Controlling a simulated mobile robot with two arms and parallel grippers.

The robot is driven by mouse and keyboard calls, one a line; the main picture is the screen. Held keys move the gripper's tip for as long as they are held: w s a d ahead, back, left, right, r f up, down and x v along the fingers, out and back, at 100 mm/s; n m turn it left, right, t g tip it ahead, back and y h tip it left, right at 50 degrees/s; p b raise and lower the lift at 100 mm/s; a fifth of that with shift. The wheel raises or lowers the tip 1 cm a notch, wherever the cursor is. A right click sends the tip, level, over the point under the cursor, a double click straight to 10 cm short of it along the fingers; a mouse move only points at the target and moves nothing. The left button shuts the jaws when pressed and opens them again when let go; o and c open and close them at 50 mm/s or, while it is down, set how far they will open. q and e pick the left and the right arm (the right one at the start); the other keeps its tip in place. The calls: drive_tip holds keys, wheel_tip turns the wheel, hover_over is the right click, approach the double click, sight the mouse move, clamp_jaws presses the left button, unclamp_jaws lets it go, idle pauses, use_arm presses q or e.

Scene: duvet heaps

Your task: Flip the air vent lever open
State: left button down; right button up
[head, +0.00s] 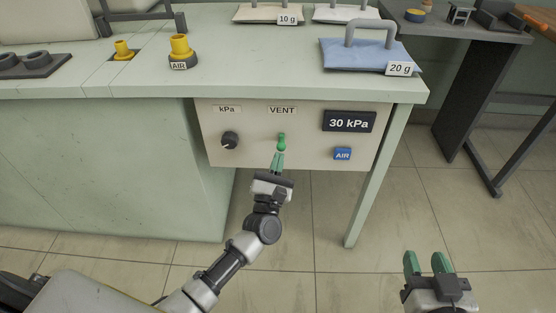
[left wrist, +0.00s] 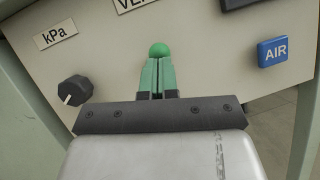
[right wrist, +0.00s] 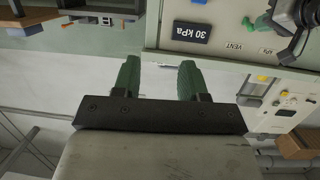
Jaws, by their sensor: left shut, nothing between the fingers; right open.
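The air vent lever (head: 282,139) is a small green-knobbed lever under the VENT label on the beige panel (head: 303,154). Its round green knob shows in the left wrist view (left wrist: 159,50), just beyond my fingertips. My left gripper (head: 278,154) is shut with nothing between its green fingers, its tips at or just below the knob. I cannot tell whether they touch it. The lever's lower part is hidden by the fingers. My right gripper (head: 428,258) is open and empty, low at the right over the floor. It also shows in the right wrist view (right wrist: 160,72).
A table leg (head: 370,190) stands at the right. Floor below is clear.

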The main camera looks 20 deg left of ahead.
use_arm(q)
drive_tip(key=r+g+p, duration=0.1)
drive_tip(key=p, duration=0.3)
drive_tip(key=shift+r+g, duration=0.15)
drive_tip(key=shift+g, duration=0.25)
use_arm(e)
drive_tip(key=s+d+f+g+h, duration=0.1)
drive_tip(key=s+d+f+g, duration=0.1)
drive_tip(key=s+g, duration=0.4)
drive_tip(key=s+d+f+g+h, duration=0.2)
drive_tip(key=s+d+f+g, duration=0.1)
drive_tip(key=s+f+g, duration=0.2)
drive_tip(key=shift+s+f+m+g, duration=0.3)
drive_tip(key=shift+s+g, duration=0.1)
drive_tip(key=shift+s, duration=0.35)
